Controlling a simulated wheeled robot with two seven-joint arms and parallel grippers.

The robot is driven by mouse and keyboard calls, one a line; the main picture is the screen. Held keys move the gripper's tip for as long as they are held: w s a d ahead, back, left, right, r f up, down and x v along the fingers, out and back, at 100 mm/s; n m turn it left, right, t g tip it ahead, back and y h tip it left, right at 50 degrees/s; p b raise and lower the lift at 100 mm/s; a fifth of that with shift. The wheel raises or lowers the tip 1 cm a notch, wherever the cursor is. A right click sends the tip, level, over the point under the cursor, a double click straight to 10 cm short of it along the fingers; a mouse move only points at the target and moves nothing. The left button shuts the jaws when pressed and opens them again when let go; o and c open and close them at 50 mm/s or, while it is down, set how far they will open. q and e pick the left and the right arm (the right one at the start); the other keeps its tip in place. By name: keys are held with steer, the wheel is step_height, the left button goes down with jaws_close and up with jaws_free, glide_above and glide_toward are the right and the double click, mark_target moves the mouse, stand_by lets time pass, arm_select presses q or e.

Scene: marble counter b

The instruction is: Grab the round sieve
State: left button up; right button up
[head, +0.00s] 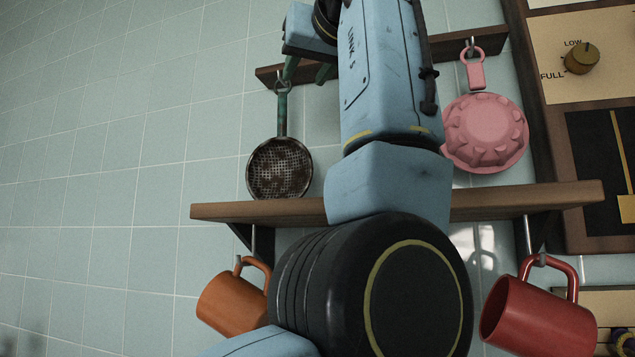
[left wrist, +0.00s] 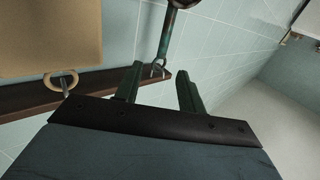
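The round sieve (head: 279,168) is a dark, worn, perforated metal bowl with a green handle. It hangs from a hook on the wooden rail (head: 264,76), with the bowl just above the shelf. In the left wrist view its handle (left wrist: 167,38) runs up from the hook, and most of the bowl is out of frame. My left gripper (head: 307,71) is at the top end of the handle. Its two green fingers are apart in the left wrist view (left wrist: 160,73), with the hook and handle end showing between their tips. No grip on the handle shows. My right gripper is not in view.
A pink pan-like utensil (head: 485,130) hangs right of my arm. A wooden shelf (head: 500,201) runs below, with an orange mug (head: 232,303) and a red mug (head: 538,318) hanging under it. A tan flat item (left wrist: 45,38) hangs beside the sieve. Tiled wall is clear at left.

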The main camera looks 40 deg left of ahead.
mark_target(284, 100)
arm_select(q)
steer(key=x, duration=0.2)
steer(key=p+x, duration=0.1)
steer(key=x, duration=0.4)
steer(key=shift+s+a+r+p, duration=0.25)
steer(key=shift+s+a+p, duration=0.05)
steer(key=shift+s+p, duration=0.1)
steer(key=shift+w+a, duration=0.25)
steer(key=shift+w, duration=0.05)
steer(key=shift+w+a, duration=0.3)
steer(key=shift+a, duration=0.15)
steer(key=p+x, duration=0.1)
steer(key=x, duration=0.2)
steer(key=shift+w+a+p, duration=0.25)
steer(key=shift+a+p, duration=0.05)
steer(key=shift+p, duration=0.1)
steer(key=shift+w+a, duration=0.2)
steer(key=shift+s+d, duration=0.1)
steer(key=shift+c, duration=1.6)
jaws_close()
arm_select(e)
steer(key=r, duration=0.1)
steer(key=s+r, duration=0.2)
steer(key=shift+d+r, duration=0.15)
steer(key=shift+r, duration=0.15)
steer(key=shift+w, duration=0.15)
